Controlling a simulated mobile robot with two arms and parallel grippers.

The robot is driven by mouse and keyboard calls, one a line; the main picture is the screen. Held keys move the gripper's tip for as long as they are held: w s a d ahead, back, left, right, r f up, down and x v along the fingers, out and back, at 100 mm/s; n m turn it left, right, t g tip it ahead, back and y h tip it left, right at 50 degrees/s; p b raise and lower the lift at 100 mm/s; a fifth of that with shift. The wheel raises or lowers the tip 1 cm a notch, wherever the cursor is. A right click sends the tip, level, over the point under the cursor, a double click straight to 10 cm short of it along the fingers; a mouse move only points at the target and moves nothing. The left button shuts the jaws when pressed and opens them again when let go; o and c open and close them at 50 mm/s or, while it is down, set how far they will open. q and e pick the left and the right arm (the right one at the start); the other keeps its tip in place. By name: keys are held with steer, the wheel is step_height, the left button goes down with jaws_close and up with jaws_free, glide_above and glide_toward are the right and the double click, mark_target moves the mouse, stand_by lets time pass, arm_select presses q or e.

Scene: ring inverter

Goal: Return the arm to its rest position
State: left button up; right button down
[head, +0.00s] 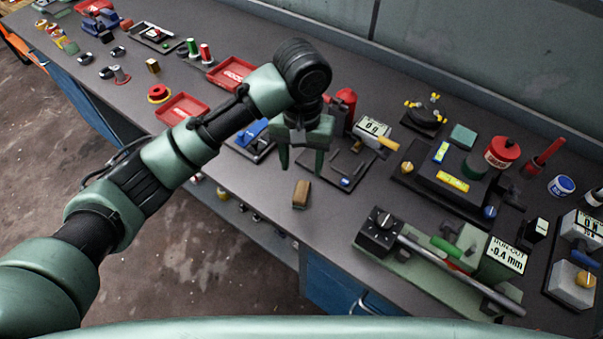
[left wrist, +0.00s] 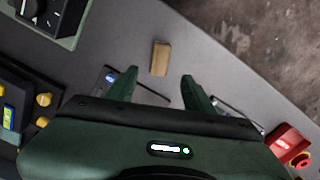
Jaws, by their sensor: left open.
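My left arm comes in from the left in the head view and reaches over the workbench (head: 232,185). Its gripper (head: 302,168) points down above the bench, with its two green fingers apart and nothing between them. In the left wrist view the left gripper (left wrist: 158,88) also shows spread fingers. A small brown block (head: 301,194) lies on the bench just in front of the fingers. The block also shows beyond the fingertips in the left wrist view (left wrist: 160,58), apart from them. My right gripper is in neither view.
A dark tray (head: 350,172) lies behind the gripper. A runout gauge fixture (head: 440,262) stands at the front right, and a black fixture (head: 440,180) behind it. Red trays (head: 181,109) and small parts lie to the left. A wall (head: 480,60) closes the back.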

arm_select(q)
steer(key=shift+r, duration=0.25)
stand_by(0.3)
